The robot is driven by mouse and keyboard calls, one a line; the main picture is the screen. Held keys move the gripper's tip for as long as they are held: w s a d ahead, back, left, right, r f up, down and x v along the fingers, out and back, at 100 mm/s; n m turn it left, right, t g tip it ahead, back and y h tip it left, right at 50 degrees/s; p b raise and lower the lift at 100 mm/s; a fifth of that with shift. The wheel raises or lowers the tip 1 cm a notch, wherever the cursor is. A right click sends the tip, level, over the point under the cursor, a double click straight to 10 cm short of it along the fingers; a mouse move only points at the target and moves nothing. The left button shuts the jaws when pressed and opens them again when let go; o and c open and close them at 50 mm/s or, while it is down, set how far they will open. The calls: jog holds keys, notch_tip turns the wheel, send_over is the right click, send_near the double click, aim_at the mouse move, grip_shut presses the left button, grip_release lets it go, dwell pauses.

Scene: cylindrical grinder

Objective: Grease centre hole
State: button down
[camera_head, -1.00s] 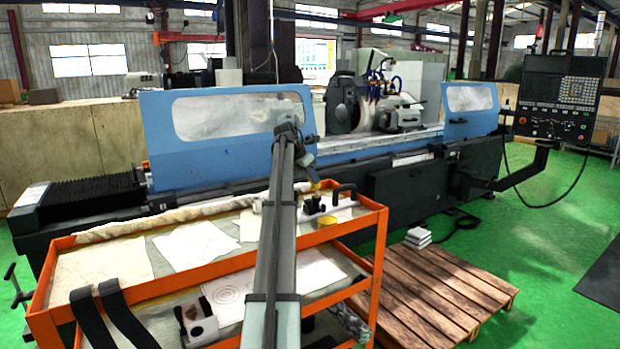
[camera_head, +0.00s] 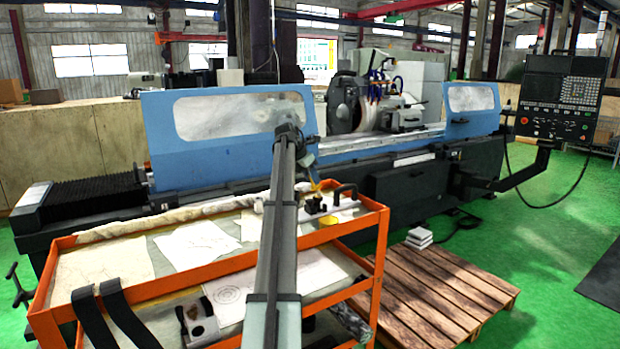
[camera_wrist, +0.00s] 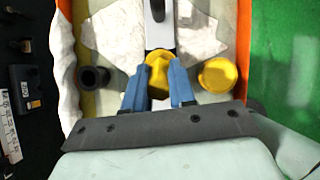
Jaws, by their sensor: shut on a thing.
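My gripper (camera_wrist: 158,92) is shut on a yellow piece (camera_wrist: 158,72) between its two blue fingers, over the cart top. In the head view, my gripper (camera_head: 314,184) is small at the far end of my arm, above the cart's back right part. A round yellow tin or lid (camera_wrist: 218,75) lies just right of the fingers; it also shows on the cart in the head view (camera_head: 328,222). A pale metal bar with a dark part (camera_wrist: 158,14) runs ahead of the fingers. I cannot make out a centre hole; the fingers hide part of the bar.
A dark round hollow piece (camera_wrist: 93,78) stands left of the fingers. The orange cart (camera_head: 150,289) carries papers, a rolled cloth (camera_head: 160,222) and a grey block (camera_head: 199,321). The blue-grey grinder (camera_head: 215,160) stands behind; a wooden pallet (camera_head: 440,295) lies right of the cart.

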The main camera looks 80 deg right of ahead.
jog(key=shift+w, duration=0.2)
jog(key=shift+w, duration=0.3)
jog(key=shift+s, duration=0.2)
dwell(0.3)
jog(key=shift+s+f, duration=0.1)
jog(key=shift+s, duration=0.3)
jog(key=shift+w, duration=0.2)
jog(key=shift+w, duration=0.4)
jog(key=shift+s, duration=0.3)
jog(key=shift+r, duration=0.25)
jog(key=shift+r, duration=2.9)
